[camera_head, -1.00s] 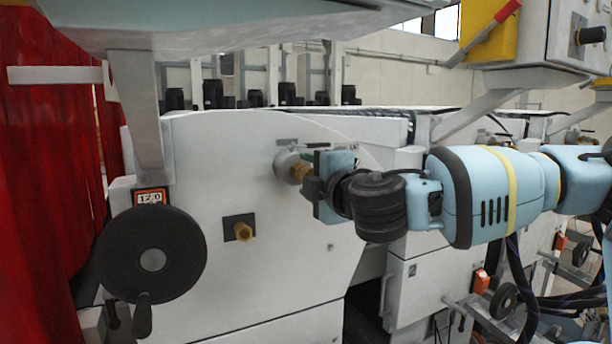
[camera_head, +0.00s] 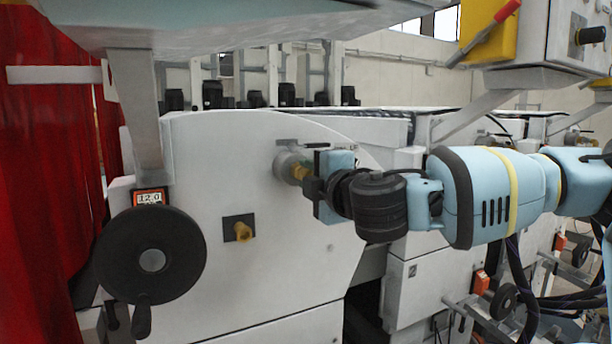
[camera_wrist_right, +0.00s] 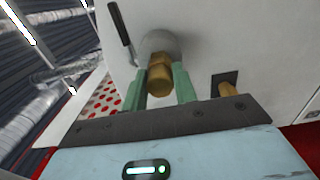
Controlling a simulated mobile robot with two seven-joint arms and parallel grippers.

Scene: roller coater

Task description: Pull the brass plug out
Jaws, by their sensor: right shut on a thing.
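The brass plug (camera_head: 299,172) sits in a round grey fitting (camera_head: 284,164) on the white machine side panel. In the right wrist view the brass plug (camera_wrist_right: 160,76) stands in front of the grey fitting (camera_wrist_right: 161,44), between two green fingers. My right gripper (camera_head: 306,175) reaches in from the right and is shut on the plug; it also shows in the right wrist view (camera_wrist_right: 160,86). I cannot tell whether any gap lies between plug and fitting. My left gripper is not in view.
A second brass piece (camera_head: 243,231) on a dark square plate sits lower left on the panel. A black handwheel (camera_head: 151,256) with a crank handle and a counter (camera_head: 150,197) stands further left. A red curtain (camera_head: 40,180) hangs at the far left.

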